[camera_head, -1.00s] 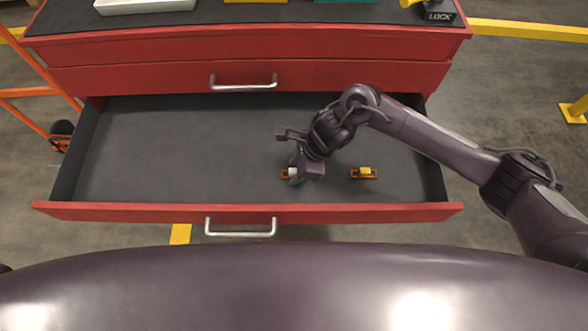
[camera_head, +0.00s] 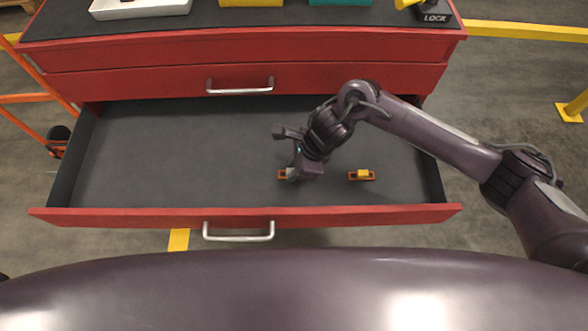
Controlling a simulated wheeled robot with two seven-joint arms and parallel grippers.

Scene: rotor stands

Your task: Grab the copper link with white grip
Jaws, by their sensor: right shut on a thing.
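The copper link with white grip (camera_head: 282,174) is in the open drawer, a little right of its middle. My right gripper (camera_head: 292,174) is shut on it and hides most of its right part. I cannot tell whether the link still touches the drawer floor. Another copper link with a yellow grip (camera_head: 362,175) lies in the drawer to the right, apart from the gripper. My left gripper is not in view.
The red drawer (camera_head: 130,217) is pulled open, and its left half is empty. Its front has a metal handle (camera_head: 238,236). On the cabinet top are a white tray (camera_head: 140,8), a yellow bin (camera_head: 250,2), a teal bin (camera_head: 340,2) and a black lock block (camera_head: 434,14).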

